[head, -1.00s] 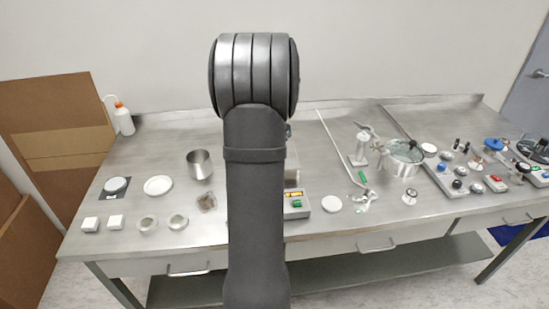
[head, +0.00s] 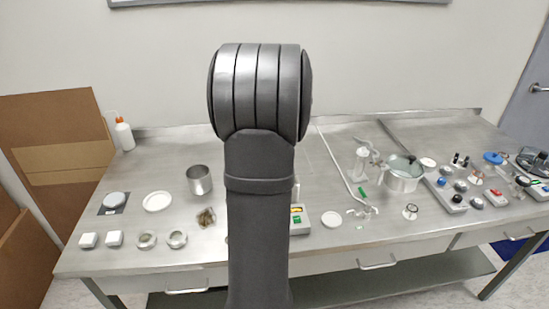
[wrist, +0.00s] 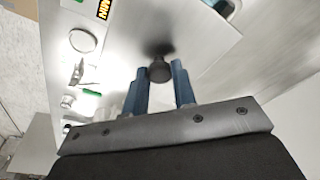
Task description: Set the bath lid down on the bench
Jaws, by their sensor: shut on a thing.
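My gripper (wrist: 160,88) shows in the wrist view as two blue fingers with a dark round knob (wrist: 160,70) between their tips. The fingers are shut on this knob, which I take to be the bath lid's. The steel bench (head: 110,222) runs across the head view. A round steel pot (head: 403,182) with a bluish inside stands on it at the right. The gap between lid and bench cannot be judged.
A steel beaker (head: 199,182), a white dish (head: 157,201) and small rings stand on the left. A grey box with a green button (head: 299,222) and a white disc (head: 332,219) are right of my arm. Several fittings crowd the right end. A bare strip lies along the back.

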